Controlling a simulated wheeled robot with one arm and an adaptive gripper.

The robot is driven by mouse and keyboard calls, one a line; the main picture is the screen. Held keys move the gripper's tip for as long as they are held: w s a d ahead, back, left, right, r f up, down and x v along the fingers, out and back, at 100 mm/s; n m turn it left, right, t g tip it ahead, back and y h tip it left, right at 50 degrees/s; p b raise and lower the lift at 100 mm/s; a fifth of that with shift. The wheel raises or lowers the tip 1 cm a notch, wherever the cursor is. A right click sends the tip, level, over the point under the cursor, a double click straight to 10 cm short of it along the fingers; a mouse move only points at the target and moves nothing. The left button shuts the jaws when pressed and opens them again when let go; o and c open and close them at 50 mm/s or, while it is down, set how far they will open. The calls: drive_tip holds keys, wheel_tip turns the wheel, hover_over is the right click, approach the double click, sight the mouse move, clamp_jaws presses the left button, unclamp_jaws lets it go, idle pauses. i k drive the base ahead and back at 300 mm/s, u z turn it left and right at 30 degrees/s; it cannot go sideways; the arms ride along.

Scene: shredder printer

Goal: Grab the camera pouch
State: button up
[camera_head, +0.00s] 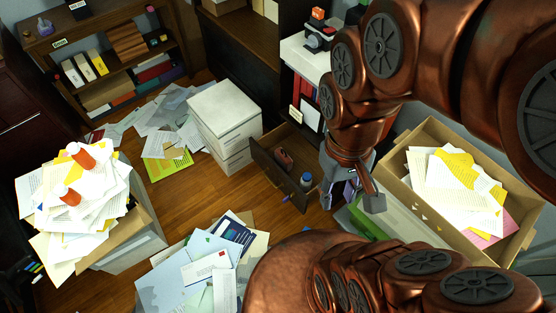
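A small reddish-brown object (284,160) lies in the open drawer (272,178) near the middle of the view. It may be the camera pouch, but it is too small to be sure. My gripper (349,194) hangs to the right of the drawer and below the object in the picture, apart from it.
A blue-capped bottle (306,181) stands in the drawer. A box of papers (398,165) is right of my gripper. White boxes (224,112) stand left of the drawer. Papers (200,270) litter the floor; a paper-heaped box (140,232) is at left.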

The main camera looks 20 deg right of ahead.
sight(283, 158)
drive_tip(key=u, duration=1.1)
drive_tip(key=i, duration=1.7)
drive_tip(key=z, duration=2)
